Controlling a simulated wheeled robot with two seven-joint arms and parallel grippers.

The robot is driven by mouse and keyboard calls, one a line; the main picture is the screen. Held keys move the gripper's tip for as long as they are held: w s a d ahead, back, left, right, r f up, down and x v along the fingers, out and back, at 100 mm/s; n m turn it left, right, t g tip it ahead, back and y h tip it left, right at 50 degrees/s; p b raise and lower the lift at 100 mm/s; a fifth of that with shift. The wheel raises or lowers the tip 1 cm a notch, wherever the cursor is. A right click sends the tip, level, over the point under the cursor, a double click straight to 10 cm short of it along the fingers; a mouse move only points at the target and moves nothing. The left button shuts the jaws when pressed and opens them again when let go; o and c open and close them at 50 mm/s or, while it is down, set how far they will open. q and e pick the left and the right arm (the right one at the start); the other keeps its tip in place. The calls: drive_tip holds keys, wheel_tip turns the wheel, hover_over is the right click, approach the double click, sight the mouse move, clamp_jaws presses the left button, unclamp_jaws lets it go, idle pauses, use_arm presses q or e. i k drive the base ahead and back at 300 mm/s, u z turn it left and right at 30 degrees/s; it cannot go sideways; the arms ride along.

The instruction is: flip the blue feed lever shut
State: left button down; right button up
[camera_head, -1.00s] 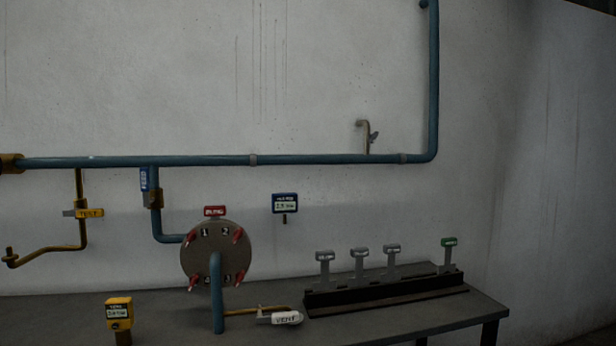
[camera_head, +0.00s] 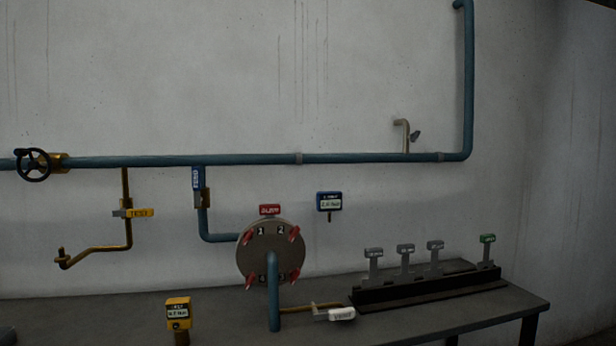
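The blue feed lever (camera_head: 197,178) hangs upright, in line with the blue drop pipe, just under the long horizontal blue pipe (camera_head: 250,159). Its label reads FEED. A small brass valve body (camera_head: 205,198) sits beside and below its handle. Below that, the drop pipe bends right to the round flanged end plate (camera_head: 270,252) with red clamps. Neither of my grippers shows in the head view, and nothing touches the lever.
A yellow TEST lever (camera_head: 138,212) is left of the feed lever, and a black handwheel (camera_head: 33,165) is further left. A white-tagged lever (camera_head: 341,314), a yellow gauge (camera_head: 178,313) and a rack of tags (camera_head: 430,290) are at the grey bench (camera_head: 110,315).

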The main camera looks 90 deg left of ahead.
sight(195, 171)
drive_tip(key=k, duration=1.95)
drive_tip(key=u, duration=2.1)
